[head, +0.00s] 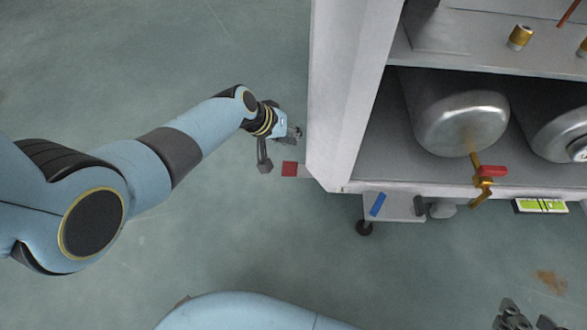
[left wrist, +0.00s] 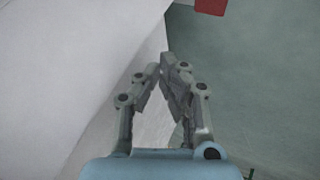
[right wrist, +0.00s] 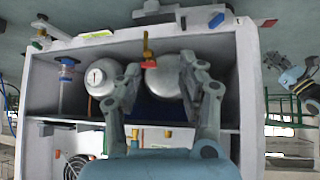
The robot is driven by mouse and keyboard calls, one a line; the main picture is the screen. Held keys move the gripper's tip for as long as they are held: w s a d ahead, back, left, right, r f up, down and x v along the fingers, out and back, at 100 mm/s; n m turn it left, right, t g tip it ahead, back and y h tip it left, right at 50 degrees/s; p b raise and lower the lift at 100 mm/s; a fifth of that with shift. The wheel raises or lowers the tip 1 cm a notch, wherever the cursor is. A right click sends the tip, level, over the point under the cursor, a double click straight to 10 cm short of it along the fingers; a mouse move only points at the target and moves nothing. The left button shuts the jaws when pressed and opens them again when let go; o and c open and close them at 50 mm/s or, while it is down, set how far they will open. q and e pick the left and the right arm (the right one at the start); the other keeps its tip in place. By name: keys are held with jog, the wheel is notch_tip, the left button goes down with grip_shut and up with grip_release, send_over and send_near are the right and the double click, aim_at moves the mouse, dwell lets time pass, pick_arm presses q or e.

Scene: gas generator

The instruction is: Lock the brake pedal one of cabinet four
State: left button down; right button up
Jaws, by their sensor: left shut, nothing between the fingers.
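The grey-white cabinet (head: 340,110) stands at the right. A red pedal (head: 289,169) sticks out at its lower left corner, and a red piece also shows at the top edge of the left wrist view (left wrist: 211,5). A blue pedal (head: 377,204) is at the cabinet's front bottom edge. My left gripper (head: 294,133) is beside the cabinet's left side, just beyond the red pedal and apart from it. Its fingers are together and empty in the left wrist view (left wrist: 166,70). My right gripper (right wrist: 163,72) has its fingers spread and empty; only its tips show at the head view's bottom right.
Metal cylinders (head: 455,115) lie on the cabinet's lower shelf. A valve with a red handle (head: 491,171) juts out from the front one. A caster (head: 364,228) is under the front edge. The floor to the left is clear.

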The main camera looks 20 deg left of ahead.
aim_at(292, 166)
pick_arm(q)
notch_tip(292, 166, down, 3)
jog(key=shift+s+f+b, duration=0.1)
jog(key=shift+s+b, duration=0.05)
jog(key=shift+b, duration=1.1)
jog(key=shift+f, duration=0.25)
notch_tip(292, 166, down, 2)
jog(key=shift+f+b, duration=0.1)
jog(key=shift+b, duration=1.05)
notch_tip(292, 166, down, 3)
jog(key=shift+r+b, duration=0.15)
jog(key=shift+b, duration=0.95)
pick_arm(e)
jog(key=w+a+r+n+t+y, duration=0.1)
jog(key=w+r+t+y, duration=0.1)
jog(key=r+t, duration=0.3)
jog(key=w+a+r+n+t+y, duration=0.1)
jog(key=w+r+t, duration=0.3)
jog(key=r, duration=0.7)
jog(key=w+a+r+n+t+y, duration=0.1)
jog(key=w+r+n+t+y, duration=0.1)
jog(key=r+t, duration=0.5)
jog(key=shift+w+a+r+y, duration=0.3)
jog(key=shift+w+r, duration=0.3)
jog(key=shift+r, duration=0.3)
pick_arm(q)
jog(key=shift+f, duration=0.2)
pick_arm(e)
jog(key=shift+f, duration=0.1)
